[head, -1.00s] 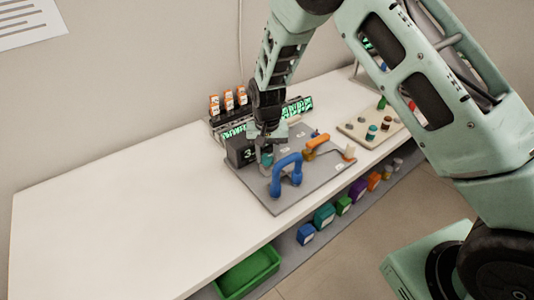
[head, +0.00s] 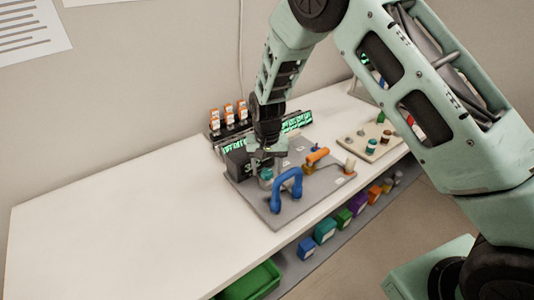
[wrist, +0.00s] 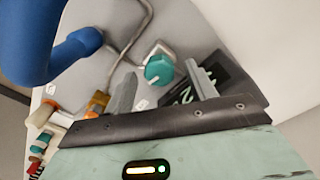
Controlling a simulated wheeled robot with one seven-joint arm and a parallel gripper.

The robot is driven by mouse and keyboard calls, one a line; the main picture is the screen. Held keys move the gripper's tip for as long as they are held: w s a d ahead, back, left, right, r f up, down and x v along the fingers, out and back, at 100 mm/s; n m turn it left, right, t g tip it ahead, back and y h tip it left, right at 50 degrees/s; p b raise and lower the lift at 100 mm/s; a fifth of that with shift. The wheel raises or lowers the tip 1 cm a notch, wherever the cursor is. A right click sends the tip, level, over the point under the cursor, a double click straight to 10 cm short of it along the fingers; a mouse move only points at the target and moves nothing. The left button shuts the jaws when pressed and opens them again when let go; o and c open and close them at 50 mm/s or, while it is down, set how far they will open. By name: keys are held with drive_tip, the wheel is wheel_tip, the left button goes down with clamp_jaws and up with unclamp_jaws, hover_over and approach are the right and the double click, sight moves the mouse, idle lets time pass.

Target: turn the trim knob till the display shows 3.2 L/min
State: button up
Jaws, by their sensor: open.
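The trim knob, a teal round knob (wrist: 158,68), stands on the grey panel (head: 262,202); it also shows in the head view (head: 265,174), partly behind my gripper. My gripper (head: 264,162) is over it at the panel's far left part. In the wrist view my open gripper (wrist: 160,78) has one finger on each side of the knob, with gaps showing; whether either touches cannot be told. The display, a dark box (head: 238,163), stands beside the knob. In the wrist view the display (wrist: 222,82) shows pale digits, partly hidden by a finger, and I cannot read the value.
A blue arched handle (head: 287,186) stands close in front of the knob. An orange handle (head: 316,156) and a bent metal rod (wrist: 130,48) are also near. A beige board (head: 380,142) with small knobs lies to the right. The white table (head: 120,215) is clear on the left.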

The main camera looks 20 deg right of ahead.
sight(267, 171)
wheel_tip(267, 171, up, 17)
drive_tip(key=b, duration=0.2)
drive_tip(key=shift+r, duration=0.1)
idle(0.4)
drive_tip(key=s+a+r+n+y, duration=0.1)
drive_tip(key=s+a+n, duration=0.25)
drive_tip(key=s, duration=0.45)
drive_tip(key=s+a+r+n, duration=0.15)
drive_tip(key=s+a, duration=0.25)
drive_tip(key=s, duration=0.4)
drive_tip(key=s+f+n, duration=0.1)
drive_tip(key=s+n, duration=0.2)
drive_tip(key=s, duration=0.6)
drive_tip(key=s+d+f+n, duration=0.1)
drive_tip(key=s+n, duration=0.2)
drive_tip(key=s, duration=0.5)
drive_tip(key=shift+s+d+f, duration=0.2)
drive_tip(key=shift+s+f, duration=0.1)
drive_tip(key=shift+s, duration=0.05)
